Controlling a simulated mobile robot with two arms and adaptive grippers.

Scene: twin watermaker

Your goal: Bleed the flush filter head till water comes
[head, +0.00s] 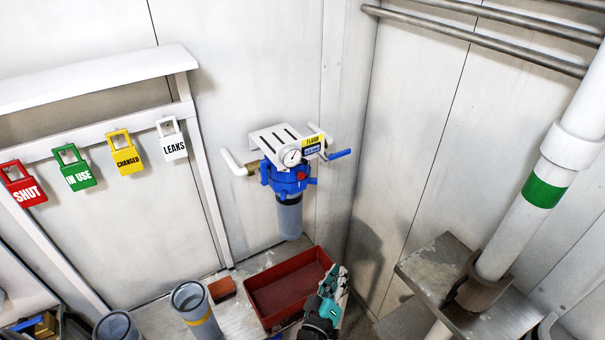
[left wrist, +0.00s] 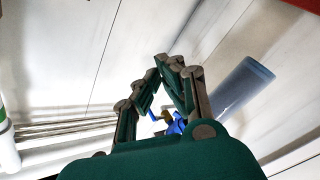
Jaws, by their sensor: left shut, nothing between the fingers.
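The flush filter head (head: 284,180) is blue and hangs on a white bracket (head: 276,137) on the back wall. It carries a round gauge (head: 292,157), a red button-like part (head: 301,176) and a yellow and blue label. A blue lever (head: 340,154) sticks out to its right. A clear grey-blue bowl (head: 289,217) hangs below it. In the left wrist view the bowl (left wrist: 243,84) and part of the blue head (left wrist: 174,126) show behind the fingers. My left gripper (head: 340,272) is low in front of the filter, apart from it, shut and empty; its fingers also show (left wrist: 170,62). No water is visible.
A red tray (head: 262,308) lies below the filter, beside my left gripper. Grey cylinders (head: 192,303) stand left of it. Tags reading SHUT, IN USE, CHANGED and LEAKS hang at left. A white pipe (head: 523,207) and a metal ledge (head: 430,262) bound the right side.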

